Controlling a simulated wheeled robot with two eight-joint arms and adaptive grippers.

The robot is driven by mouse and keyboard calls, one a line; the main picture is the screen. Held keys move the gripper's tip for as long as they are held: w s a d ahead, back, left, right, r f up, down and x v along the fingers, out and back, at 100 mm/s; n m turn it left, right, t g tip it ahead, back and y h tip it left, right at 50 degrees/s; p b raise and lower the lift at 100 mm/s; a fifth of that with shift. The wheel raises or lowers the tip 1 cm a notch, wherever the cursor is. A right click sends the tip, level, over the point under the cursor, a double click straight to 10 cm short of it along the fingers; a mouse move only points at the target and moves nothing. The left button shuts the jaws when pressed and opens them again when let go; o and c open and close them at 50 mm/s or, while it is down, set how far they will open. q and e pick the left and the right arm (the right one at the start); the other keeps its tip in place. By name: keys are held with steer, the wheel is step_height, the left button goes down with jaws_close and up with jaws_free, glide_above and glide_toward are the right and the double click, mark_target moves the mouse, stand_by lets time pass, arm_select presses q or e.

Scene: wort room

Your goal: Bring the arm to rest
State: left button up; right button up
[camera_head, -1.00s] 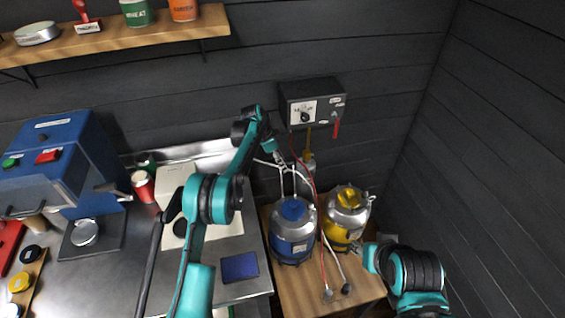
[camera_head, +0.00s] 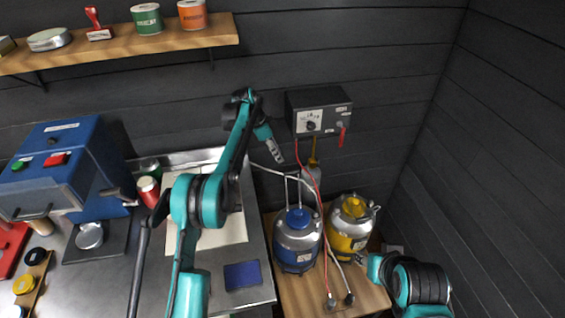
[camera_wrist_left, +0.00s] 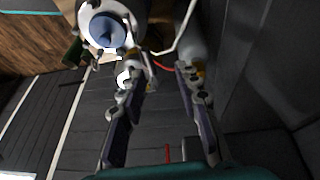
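My left arm rises through the middle of the head view and bends over at the top. My left gripper (camera_head: 278,157) hangs from it in the air, above and behind the blue keg (camera_head: 297,240) and left of the wall box. In the left wrist view its two fingers (camera_wrist_left: 160,85) stand apart with nothing between them. The blue keg's top (camera_wrist_left: 108,30) shows beyond them. My right gripper (camera_head: 364,260) is low at the right, beside the yellow keg (camera_head: 348,228). Its fingers are too small to judge.
A grey control box (camera_head: 318,110) is on the dark wall, with a red hose running down. Both kegs stand on a wooden table (camera_head: 320,300). A blue machine (camera_head: 62,165) and a red can (camera_head: 148,190) are on the steel counter. A wooden shelf (camera_head: 120,50) is above.

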arm_select(q)
steer(key=shift+v, duration=1)
steer(key=s+a+r+n+t+y+b, duration=0.1)
steer(key=s+a+r+n+t, duration=0.1)
steer(key=s+r+n, duration=0.5)
steer(key=s+a+r+t+y, duration=0.1)
steer(key=s+r, duration=0.5)
steer(key=s, duration=0.5)
steer(key=s+a+f+n+t+y, duration=0.1)
steer(key=s+f+n, duration=0.1)
steer(key=s, duration=0.6)
steer(key=s+a+f+n+t, duration=0.1)
steer(key=s+f, duration=0.3)
steer(key=s, duration=0.4)
steer(key=s+a+f+n+t+y+b, duration=0.1)
steer(key=s+a+f+n, duration=0.1)
steer(key=s, duration=0.6)
steer(key=shift+a+f+n+t+y, duration=0.15)
steer(key=shift+f+n+t+y, duration=0.15)
steer(key=shift+f+n, duration=0.7)
